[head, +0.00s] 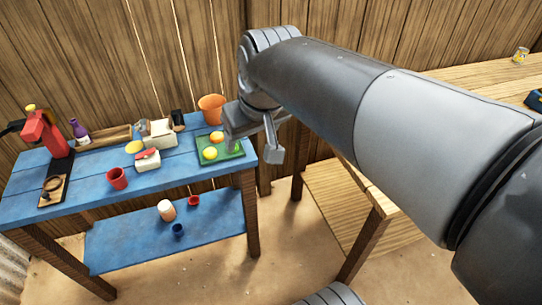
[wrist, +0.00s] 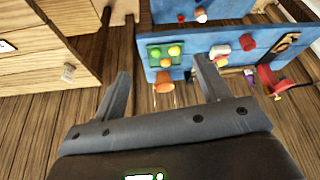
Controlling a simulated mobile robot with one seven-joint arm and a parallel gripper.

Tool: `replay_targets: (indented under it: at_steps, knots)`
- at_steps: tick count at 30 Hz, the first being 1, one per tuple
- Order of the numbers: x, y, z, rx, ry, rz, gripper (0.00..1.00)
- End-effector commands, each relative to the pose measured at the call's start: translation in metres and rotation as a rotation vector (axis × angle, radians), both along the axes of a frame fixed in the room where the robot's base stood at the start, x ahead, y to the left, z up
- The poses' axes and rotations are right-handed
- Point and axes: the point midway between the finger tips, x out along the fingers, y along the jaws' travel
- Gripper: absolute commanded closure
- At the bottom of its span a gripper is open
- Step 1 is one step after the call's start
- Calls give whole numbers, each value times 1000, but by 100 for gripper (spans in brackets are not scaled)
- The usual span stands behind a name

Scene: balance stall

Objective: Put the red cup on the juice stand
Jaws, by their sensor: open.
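A red cup (head: 117,179) stands upright near the front edge of the blue table's top; it also shows in the wrist view (wrist: 249,43). A smaller red cup (head: 193,201) is on the lower blue shelf. A red press-like machine (head: 42,133) with a wooden base (head: 53,190) stands at the table's left end; I cannot tell whether it is the juice stand. My gripper (head: 251,150) is above the table's right end, well right of the red cup. In the wrist view, its fingers (wrist: 161,66) are apart with nothing between them.
A green tray (head: 234,155) with fruit and an orange bucket (head: 211,107) are near my gripper. A white box (head: 148,162) stands right of the red cup. A wooden bench (head: 470,78) is at right.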

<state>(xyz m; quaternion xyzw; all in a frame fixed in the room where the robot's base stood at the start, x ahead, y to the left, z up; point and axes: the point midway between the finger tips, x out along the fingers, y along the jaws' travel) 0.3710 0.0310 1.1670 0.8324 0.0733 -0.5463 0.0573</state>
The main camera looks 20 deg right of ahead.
Motion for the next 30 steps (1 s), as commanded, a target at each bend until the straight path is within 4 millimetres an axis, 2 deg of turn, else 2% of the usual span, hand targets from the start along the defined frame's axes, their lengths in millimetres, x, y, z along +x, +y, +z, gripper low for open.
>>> replay_targets:
  at_steps: [1,3,6,10,15,30]
  knots:
    - [-17,-8,-6,4,-18,-34,31]
    - [-37,-15,-16,10,-36,-77,31]
    - [-59,-23,-29,15,-58,-127,31]
    - [-75,-29,-41,21,-76,-169,31]
    - [-82,-31,-47,23,-82,-187,31]
    - [-81,-31,-46,23,-82,-185,31]
